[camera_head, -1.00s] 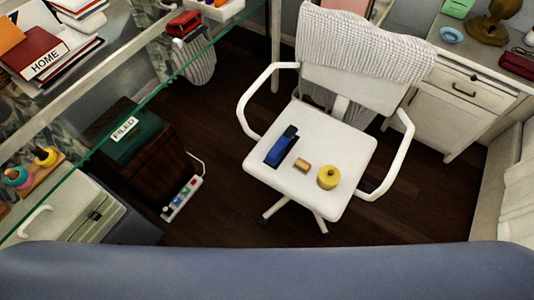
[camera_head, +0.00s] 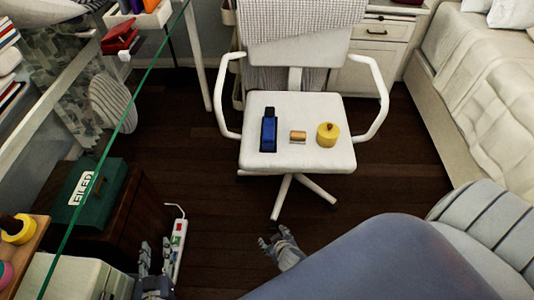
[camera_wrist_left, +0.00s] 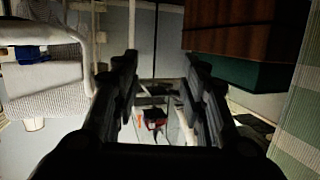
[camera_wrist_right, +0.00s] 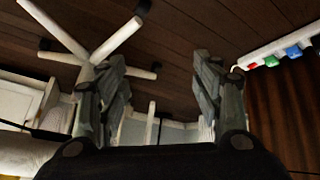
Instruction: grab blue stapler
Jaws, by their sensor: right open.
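The blue stapler (camera_head: 268,132) lies on the left part of the white chair's seat (camera_head: 297,161), its long side pointing away from me. A small blue shape on the seat in the left wrist view (camera_wrist_left: 28,53) appears to be it. My left gripper (camera_head: 156,254) is open and empty, low at the lower left, beside the power strip in the picture. My right gripper (camera_head: 274,239) is open and empty, below and in front of the seat, near the chair's legs. Both grippers are apart from the stapler.
A small tan block (camera_head: 298,136) and a yellow round object (camera_head: 327,135) sit right of the stapler. White armrests (camera_head: 221,105) flank the seat. A glass desk edge (camera_head: 127,120), green box (camera_head: 97,195) and power strip (camera_head: 178,245) are left; a bed (camera_head: 470,90) is right.

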